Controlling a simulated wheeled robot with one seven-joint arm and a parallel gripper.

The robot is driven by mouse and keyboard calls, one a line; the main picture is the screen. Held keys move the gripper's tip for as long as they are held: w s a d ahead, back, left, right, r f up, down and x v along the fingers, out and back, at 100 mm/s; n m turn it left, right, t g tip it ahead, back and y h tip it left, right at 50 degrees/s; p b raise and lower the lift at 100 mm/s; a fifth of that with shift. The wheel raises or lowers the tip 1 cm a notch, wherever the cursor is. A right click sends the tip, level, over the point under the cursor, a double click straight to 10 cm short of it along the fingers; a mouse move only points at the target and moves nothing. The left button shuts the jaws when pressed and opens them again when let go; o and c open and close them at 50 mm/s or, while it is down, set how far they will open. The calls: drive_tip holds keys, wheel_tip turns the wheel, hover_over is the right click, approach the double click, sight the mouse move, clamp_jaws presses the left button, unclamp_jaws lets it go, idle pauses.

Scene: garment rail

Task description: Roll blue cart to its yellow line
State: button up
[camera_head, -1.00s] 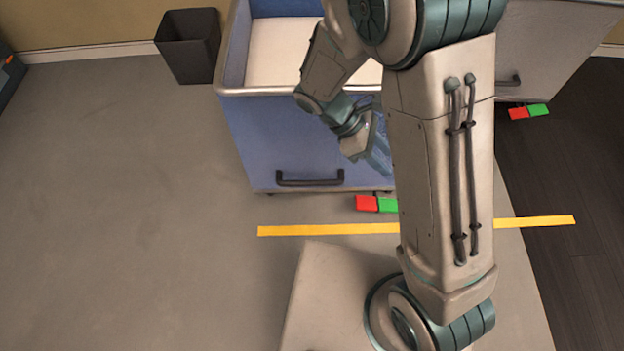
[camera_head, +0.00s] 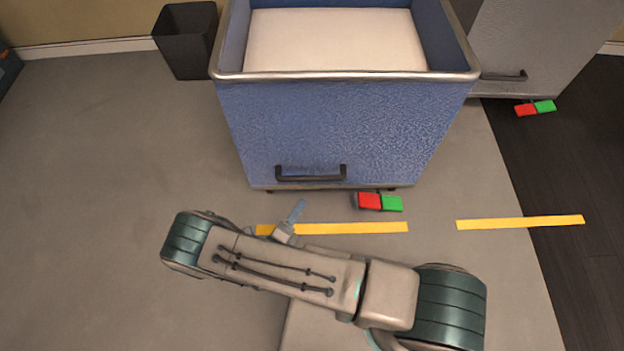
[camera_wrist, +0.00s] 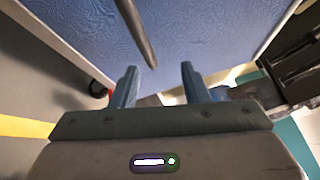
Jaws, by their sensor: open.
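The blue cart (camera_head: 340,130) stands behind its yellow line (camera_head: 360,228), with a strip of bare floor between. Its dark handle (camera_head: 310,176) is low on the front panel. Red (camera_head: 369,201) and green (camera_head: 392,203) pedals stick out under its front edge. My gripper (camera_head: 297,208) is in front of the handle, low over the left part of the line, partly hidden by my arm. In the wrist view my gripper (camera_wrist: 158,80) is open and empty, facing the blue panel (camera_wrist: 200,30). The handle (camera_wrist: 137,35) shows just beyond the fingertips, apart from them.
A grey cart (camera_head: 535,45) with its own handle and pedals stands at the right. A second yellow line (camera_head: 520,222) lies before it. A black bin (camera_head: 187,40) stands by the wall, left of the blue cart. The floor at left is clear.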

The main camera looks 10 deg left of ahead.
sight(312, 178)
drive_tip(key=w+n+y+b, duration=0.1)
drive_tip(key=w, duration=0.3)
drive_tip(key=w+d+n+y+b, duration=0.1)
drive_tip(key=w, duration=0.2)
drive_tip(key=w+f+n+t+y, duration=0.1)
drive_tip(key=w, duration=0.3)
drive_tip(key=shift+w+d+n+b, duration=0.2)
drive_tip(key=shift+w+n+b, duration=0.1)
drive_tip(key=shift+b, duration=0.1)
